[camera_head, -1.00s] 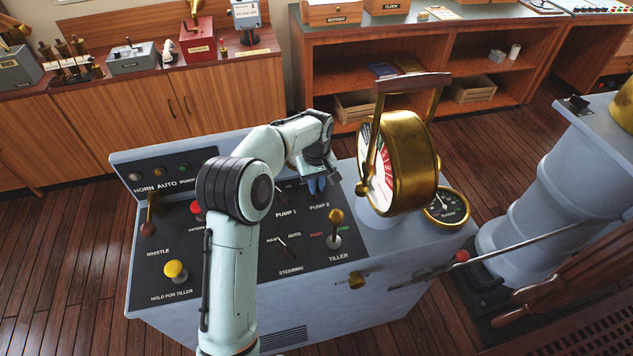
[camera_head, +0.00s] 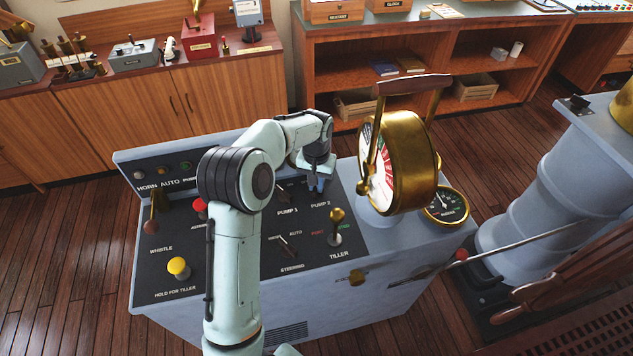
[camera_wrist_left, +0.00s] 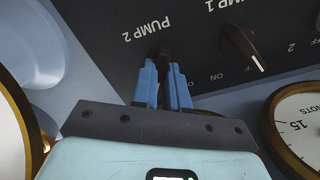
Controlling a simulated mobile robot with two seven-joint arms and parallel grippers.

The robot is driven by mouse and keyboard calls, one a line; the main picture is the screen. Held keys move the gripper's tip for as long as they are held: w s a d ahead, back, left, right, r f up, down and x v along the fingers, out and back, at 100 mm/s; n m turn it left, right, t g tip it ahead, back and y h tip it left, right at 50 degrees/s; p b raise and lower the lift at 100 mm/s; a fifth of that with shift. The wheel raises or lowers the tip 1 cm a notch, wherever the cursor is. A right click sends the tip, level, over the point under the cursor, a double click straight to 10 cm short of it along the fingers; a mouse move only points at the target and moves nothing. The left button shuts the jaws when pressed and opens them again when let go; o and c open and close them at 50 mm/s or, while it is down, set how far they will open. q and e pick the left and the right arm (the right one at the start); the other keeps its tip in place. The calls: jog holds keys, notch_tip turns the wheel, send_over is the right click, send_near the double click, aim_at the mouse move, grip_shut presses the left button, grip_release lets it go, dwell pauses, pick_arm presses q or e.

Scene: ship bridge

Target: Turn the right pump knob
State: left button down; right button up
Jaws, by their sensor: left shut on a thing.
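The right pump knob (camera_wrist_left: 165,53), marked PUMP 2, is a small dark knob on the black console panel (camera_head: 310,262). In the left wrist view it is mostly hidden between the blue fingers of my left gripper (camera_wrist_left: 169,82). The fingers are shut on it, with only a narrow gap between them. In the head view my left gripper (camera_head: 318,184) points down at the panel just above the PUMP 2 label, and the knob is hidden there. The PUMP 1 knob (camera_wrist_left: 240,45) stands clear beside it. My right gripper is not in view.
A brass telegraph (camera_head: 408,160) with a lever stands close to the right of my gripper. A round gauge (camera_head: 446,206) is beyond it. The tiller lever (camera_head: 336,226) and steering switch (camera_head: 288,245) rise from the panel nearer the front.

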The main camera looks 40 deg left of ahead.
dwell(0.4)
pick_arm(q)
jog(key=c, duration=1.1)
grip_release()
jog(key=shift+c, duration=0.2)
jog(key=shift+r, duration=0.1)
notch_tip(320, 180, up, 13)
jog(key=shift+r, duration=0.15)
